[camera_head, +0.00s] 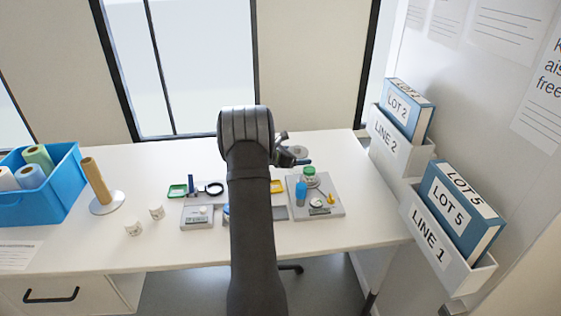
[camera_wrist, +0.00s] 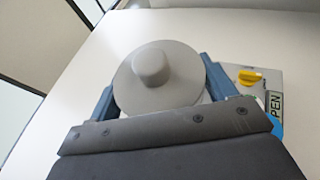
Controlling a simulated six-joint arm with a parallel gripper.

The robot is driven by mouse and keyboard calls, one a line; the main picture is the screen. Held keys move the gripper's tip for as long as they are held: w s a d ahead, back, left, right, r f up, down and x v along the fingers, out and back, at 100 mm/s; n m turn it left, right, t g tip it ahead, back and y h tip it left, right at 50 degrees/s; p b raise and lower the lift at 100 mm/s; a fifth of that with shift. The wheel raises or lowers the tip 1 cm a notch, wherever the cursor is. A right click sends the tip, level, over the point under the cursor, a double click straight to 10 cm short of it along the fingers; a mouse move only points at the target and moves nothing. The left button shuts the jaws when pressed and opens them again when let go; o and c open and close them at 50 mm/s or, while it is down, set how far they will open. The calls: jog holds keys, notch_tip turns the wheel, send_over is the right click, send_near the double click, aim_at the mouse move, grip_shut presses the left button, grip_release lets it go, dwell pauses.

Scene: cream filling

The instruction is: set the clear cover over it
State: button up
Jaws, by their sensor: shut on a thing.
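My gripper (camera_head: 295,158) is over the back of the white table. It is shut on a round grey disc with a central knob, which looks like the cover (camera_wrist: 152,72); it looks grey and opaque here. In the wrist view the blue fingers stand on either side of it. In the head view the cover (camera_head: 299,150) is a small pale disc beside the fingers, behind the grey station plate (camera_head: 334,210). A small white jar (camera_head: 203,210) sits on the scale (camera_head: 195,225). I cannot tell which thing the cover is for.
On the plate stand a green-lidded jar (camera_head: 309,172), a blue bottle (camera_head: 300,194) and a yellow knob (camera_head: 331,199). Two white jars, (camera_head: 157,212) and (camera_head: 132,228), stand left of the scale. A blue bin (camera_head: 62,190) is far left. My arm hides the table's middle.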

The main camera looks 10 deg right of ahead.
jog(key=m+g, duration=0.2)
send_over(310, 169)
jog(key=shift+a+f+h, duration=0.3)
jog(key=shift+a, duration=0.1)
jog(key=shift+w+d+f, duration=0.1)
jog(key=shift+d+f, duration=0.1)
jog(key=shift+d, duration=0.1)
jog(key=shift+f, duration=2.8)
jog(key=shift+f, duration=0.5)
jog(key=o, duration=0.8)
jog(key=shift+f, duration=0.1)
jog(key=shift+c, duration=0.2)
jog(key=v, duration=1.1)
